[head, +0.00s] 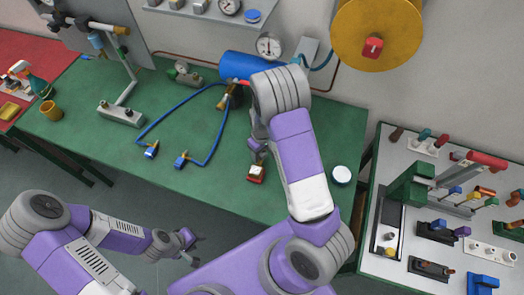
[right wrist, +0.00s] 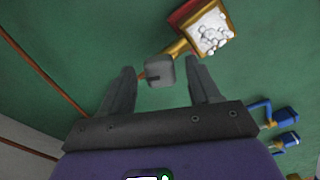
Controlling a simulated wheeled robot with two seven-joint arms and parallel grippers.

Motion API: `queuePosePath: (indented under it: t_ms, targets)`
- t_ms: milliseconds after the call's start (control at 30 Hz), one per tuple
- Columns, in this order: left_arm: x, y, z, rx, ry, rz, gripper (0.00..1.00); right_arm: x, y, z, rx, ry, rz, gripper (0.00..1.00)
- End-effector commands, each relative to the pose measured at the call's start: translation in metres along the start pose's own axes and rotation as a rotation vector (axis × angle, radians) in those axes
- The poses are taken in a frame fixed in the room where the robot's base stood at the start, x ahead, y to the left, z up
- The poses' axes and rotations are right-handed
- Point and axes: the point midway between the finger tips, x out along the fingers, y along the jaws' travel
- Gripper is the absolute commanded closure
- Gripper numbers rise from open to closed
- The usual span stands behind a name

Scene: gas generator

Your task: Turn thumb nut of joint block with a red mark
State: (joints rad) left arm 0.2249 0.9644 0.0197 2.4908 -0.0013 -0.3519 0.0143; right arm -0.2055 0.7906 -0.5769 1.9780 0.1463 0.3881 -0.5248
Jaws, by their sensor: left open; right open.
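The joint block (head: 256,173) is small, with a red side and a pale top, and sits on the green table. In the right wrist view the joint block (right wrist: 212,28) has a brass body, a red edge and a pale, lumpy face. A brass stem joins it to a grey thumb nut (right wrist: 160,71). My right gripper (head: 257,143) is above the table beside the block. In its wrist view the right gripper (right wrist: 161,75) is open, with the nut between its fingers and gaps on both sides. My left gripper (head: 194,250) is open and empty, in front of the table.
A blue cylinder (head: 248,66) and blue hoses (head: 212,145) lie behind and left of the block. A white round lid (head: 342,175) is to the right. A grey stand (head: 122,112) is at left. A side bench (head: 404,267) holds several tools.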

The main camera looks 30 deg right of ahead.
Motion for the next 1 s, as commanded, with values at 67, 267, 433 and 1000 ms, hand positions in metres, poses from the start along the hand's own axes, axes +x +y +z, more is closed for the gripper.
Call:
queuePosePath:
  t_ms: [67,267,433,1000]
  targets:
    - [-0.0001,0.0001,0.0000,0.000,0.000,0.000,0.57,0.0000,0.0000,-0.0003,0.000,0.001,0.000,0.38]
    - [-0.0001,0.0001,-0.0001,0.000,0.000,0.000,0.57,-0.0002,0.0001,-0.0002,0.000,0.001,0.000,0.54]
    - [-0.0001,0.0001,-0.0001,0.000,0.000,0.000,0.57,-0.0003,0.0002,-0.0001,0.000,0.001,0.000,0.80]
    - [-0.0015,0.0006,-0.0001,0.000,0.000,0.000,0.57,-0.0007,0.0004,0.0002,0.125,-0.001,0.000,0.94]
